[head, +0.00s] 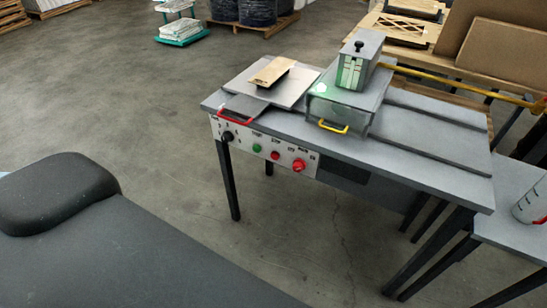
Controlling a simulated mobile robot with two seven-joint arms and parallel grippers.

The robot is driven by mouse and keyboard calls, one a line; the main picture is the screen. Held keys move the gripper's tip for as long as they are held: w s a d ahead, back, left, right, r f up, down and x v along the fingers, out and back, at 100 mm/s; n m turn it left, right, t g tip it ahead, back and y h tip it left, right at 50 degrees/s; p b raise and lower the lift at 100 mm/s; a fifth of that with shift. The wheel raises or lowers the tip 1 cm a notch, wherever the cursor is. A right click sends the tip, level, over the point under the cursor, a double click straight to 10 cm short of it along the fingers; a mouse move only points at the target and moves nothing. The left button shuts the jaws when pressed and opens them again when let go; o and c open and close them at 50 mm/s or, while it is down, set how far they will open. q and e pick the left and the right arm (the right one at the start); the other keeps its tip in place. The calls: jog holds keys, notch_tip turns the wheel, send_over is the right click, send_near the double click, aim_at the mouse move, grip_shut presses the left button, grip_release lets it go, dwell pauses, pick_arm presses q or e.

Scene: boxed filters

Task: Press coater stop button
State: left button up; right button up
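The coater (375,125) is a grey table-like machine with dark legs, standing right of the middle in the head view. A white control panel (242,143) runs along its front left edge. On it, from left to right, are a black knob (227,136), a green button (257,148), a small red button (275,155) and a larger red mushroom-shaped button (298,165). The panel lettering is too small to read. Nothing touches the buttons. Neither of my grippers is in view.
On the coater lie a flat plate (243,83) with a board and a grey box (359,60). A yellow bar (460,83) reaches right from the box. A side table (510,215) adjoins at right. The floor (130,110) left of the coater is clear.

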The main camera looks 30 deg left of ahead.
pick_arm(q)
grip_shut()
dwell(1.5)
